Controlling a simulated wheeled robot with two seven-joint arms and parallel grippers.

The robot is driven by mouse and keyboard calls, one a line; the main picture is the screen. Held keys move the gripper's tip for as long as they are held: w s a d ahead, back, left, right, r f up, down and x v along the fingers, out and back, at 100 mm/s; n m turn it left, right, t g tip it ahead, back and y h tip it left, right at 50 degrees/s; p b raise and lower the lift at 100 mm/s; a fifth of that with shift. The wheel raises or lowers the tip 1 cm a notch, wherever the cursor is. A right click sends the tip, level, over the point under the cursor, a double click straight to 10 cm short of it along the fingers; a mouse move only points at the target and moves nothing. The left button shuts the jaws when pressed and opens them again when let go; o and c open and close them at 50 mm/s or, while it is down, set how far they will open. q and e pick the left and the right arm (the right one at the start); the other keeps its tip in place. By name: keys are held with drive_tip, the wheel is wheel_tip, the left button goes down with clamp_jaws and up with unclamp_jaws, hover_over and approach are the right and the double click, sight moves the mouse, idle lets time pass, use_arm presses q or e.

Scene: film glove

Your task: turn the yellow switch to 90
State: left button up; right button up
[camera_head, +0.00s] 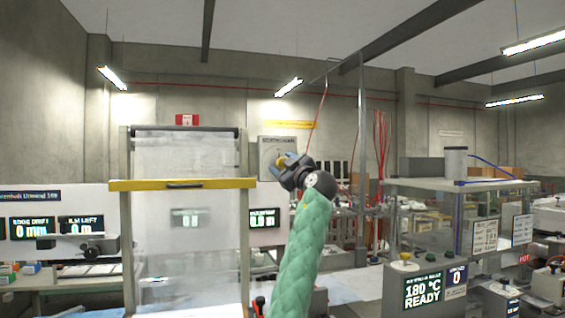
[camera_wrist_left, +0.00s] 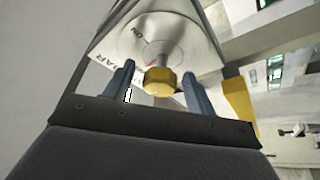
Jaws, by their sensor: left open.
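The yellow switch (camera_wrist_left: 160,82) is a faceted knob on a shaft, standing out from a round dial on a grey panel (camera_wrist_left: 195,30). The dial carries markings, including "ON" and a small red mark. In the head view the panel (camera_head: 268,146) hangs on the back wall and the yellow knob (camera_head: 281,161) is partly hidden by my gripper. My left gripper (camera_wrist_left: 158,72) is open, with one blue finger on each side of the knob. Gaps seem to show beside the knob. In the head view the left gripper (camera_head: 286,163) is in front of the panel. My right gripper is not in view.
A frame with clear film and a yellow crossbar (camera_head: 182,184) stands left of my arm. A sealing machine with a "180 °C READY" display (camera_head: 423,290) stands at the right. A vertical post (camera_head: 361,150) rises right of the gripper.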

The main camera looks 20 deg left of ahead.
use_arm(q)
drive_tip(key=shift+w+a, duration=0.1)
drive_tip(key=shift+a, duration=0.05)
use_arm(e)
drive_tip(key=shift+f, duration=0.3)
use_arm(q)
drive_tip(key=c, duration=1)
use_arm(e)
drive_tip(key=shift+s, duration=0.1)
